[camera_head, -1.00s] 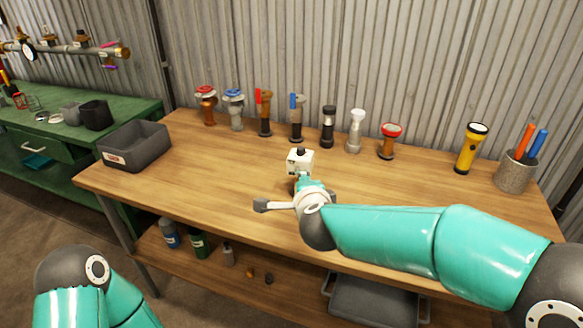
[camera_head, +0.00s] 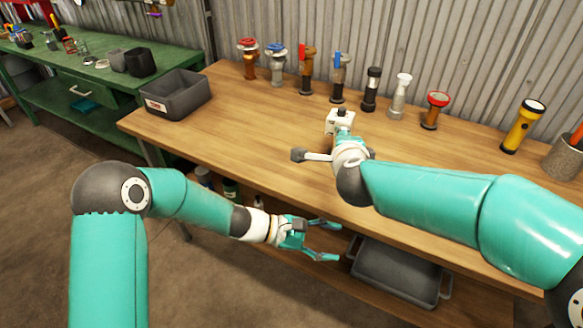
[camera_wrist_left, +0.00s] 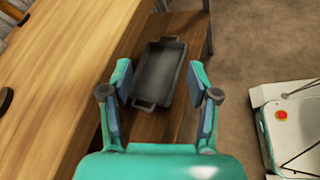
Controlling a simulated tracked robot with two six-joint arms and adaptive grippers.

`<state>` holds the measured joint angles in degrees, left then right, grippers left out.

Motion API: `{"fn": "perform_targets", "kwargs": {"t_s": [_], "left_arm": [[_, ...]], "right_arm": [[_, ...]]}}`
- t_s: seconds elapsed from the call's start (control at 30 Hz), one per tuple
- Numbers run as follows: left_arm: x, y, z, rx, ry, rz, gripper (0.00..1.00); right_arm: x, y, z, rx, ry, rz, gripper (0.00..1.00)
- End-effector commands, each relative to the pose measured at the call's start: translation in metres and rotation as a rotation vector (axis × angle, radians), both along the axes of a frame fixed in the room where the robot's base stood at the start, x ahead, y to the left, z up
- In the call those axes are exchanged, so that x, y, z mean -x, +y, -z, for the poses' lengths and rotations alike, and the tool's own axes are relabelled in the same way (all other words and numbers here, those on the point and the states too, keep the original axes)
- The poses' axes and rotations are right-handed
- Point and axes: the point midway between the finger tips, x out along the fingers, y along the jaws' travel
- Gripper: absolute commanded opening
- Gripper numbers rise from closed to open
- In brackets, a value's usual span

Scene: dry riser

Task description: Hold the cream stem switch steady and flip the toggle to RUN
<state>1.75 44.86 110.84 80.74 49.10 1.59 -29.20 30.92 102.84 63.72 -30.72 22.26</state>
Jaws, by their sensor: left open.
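The cream stem switch (camera_head: 339,124) is a small pale box with a dark toggle on top, standing on the wooden workbench (camera_head: 250,130) in the head view. My right arm's wrist is right in front of it; its fingers are hidden, so I cannot tell whether they grip the switch. Which way the toggle points is too small to tell. My left gripper (camera_head: 325,241) is open and empty, below and in front of the bench's front edge, apart from the switch. Its spread fingers also show in the left wrist view (camera_wrist_left: 160,86).
A grey tray (camera_head: 400,278) lies on the lower shelf near my left gripper. Several valves and stems, including a red-topped one (camera_head: 434,110), line the bench's back. A yellow torch (camera_head: 522,127) stands at right, a grey bin (camera_head: 177,103) at left. The bench's left middle is clear.

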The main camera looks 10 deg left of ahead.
Motion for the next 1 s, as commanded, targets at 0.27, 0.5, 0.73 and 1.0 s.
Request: {"fn": "perform_targets", "kwargs": {"t_s": [0.27,0.5,0.73,1.0], "left_arm": [[-0.11,0.06,-0.062,0.346,0.131,-0.457,0.6],[-0.153,0.11,-0.077,0.512,0.202,-0.672,0.6],[-0.168,0.11,-0.079,0.541,0.214,-0.704,0.6],[-0.2,0.079,-0.079,0.538,0.212,-0.7,0.6]], "right_arm": [[0.0,0.0,0.0,0.0,0.0,-0.001,0.42],[0.0,0.0,0.0,0.0,0.0,-0.001,0.42],[0.0,0.001,0.0,0.0,0.0,-0.001,0.42],[0.0,0.001,0.0,0.0,0.0,-0.001,0.42]]}}
